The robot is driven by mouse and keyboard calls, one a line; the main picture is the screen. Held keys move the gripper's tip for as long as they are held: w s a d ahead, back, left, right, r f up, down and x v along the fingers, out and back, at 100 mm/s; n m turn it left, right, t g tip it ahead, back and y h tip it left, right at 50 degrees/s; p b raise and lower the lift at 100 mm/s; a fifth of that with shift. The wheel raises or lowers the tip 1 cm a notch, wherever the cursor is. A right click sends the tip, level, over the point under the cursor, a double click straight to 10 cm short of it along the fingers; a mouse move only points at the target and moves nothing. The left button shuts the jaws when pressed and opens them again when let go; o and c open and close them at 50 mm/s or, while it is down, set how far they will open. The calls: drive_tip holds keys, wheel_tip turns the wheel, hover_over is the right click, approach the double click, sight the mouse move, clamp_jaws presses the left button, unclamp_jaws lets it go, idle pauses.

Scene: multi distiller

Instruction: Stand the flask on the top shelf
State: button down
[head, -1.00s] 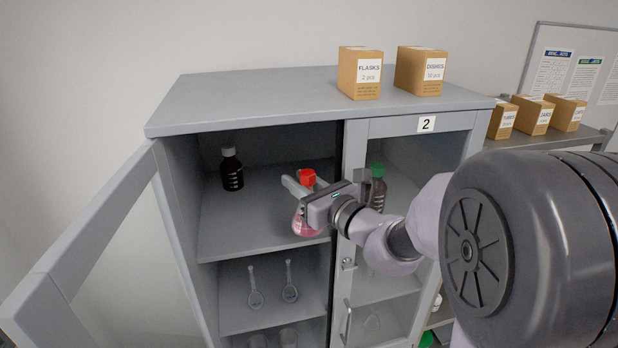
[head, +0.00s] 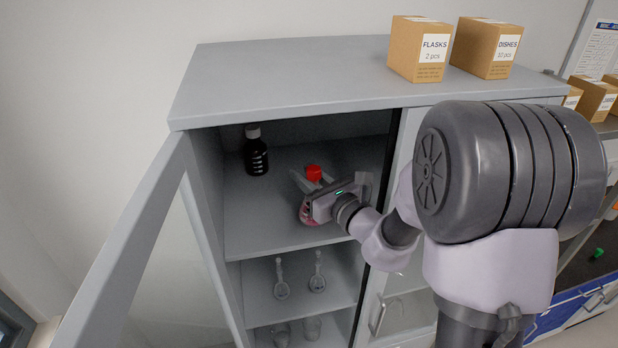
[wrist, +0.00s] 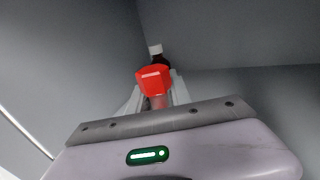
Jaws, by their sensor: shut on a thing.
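The flask (head: 305,214) has a red cap and pink contents. It is upright inside the open left half of the cabinet, at the level of the top shelf (head: 280,228). My gripper (head: 311,183) is shut on the flask just below its cap, and its body hides part of the flask. I cannot tell whether the flask's base touches the shelf. In the wrist view the red cap (wrist: 154,80) shows between the fingers (wrist: 156,98), and the flask's lower body is hidden.
A dark bottle with a grey cap (head: 256,156) stands at the back left of the top shelf. The left door (head: 125,255) is swung open. Glassware (head: 281,288) stands on the shelf below. Boxes marked flasks (head: 420,52) and dishes (head: 485,50) sit on the cabinet top.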

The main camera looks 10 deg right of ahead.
drive_tip(key=shift+w+a+f, duration=0.1)
drive_tip(key=shift+w+f, duration=0.1)
drive_tip(key=shift+f, duration=0.45)
drive_tip(key=shift+s, duration=0.2)
drive_tip(key=c, duration=1.2)
unclamp_jaws()
drive_tip(key=shift+w+f, duration=0.1)
drive_tip(key=shift+o, duration=0.2)
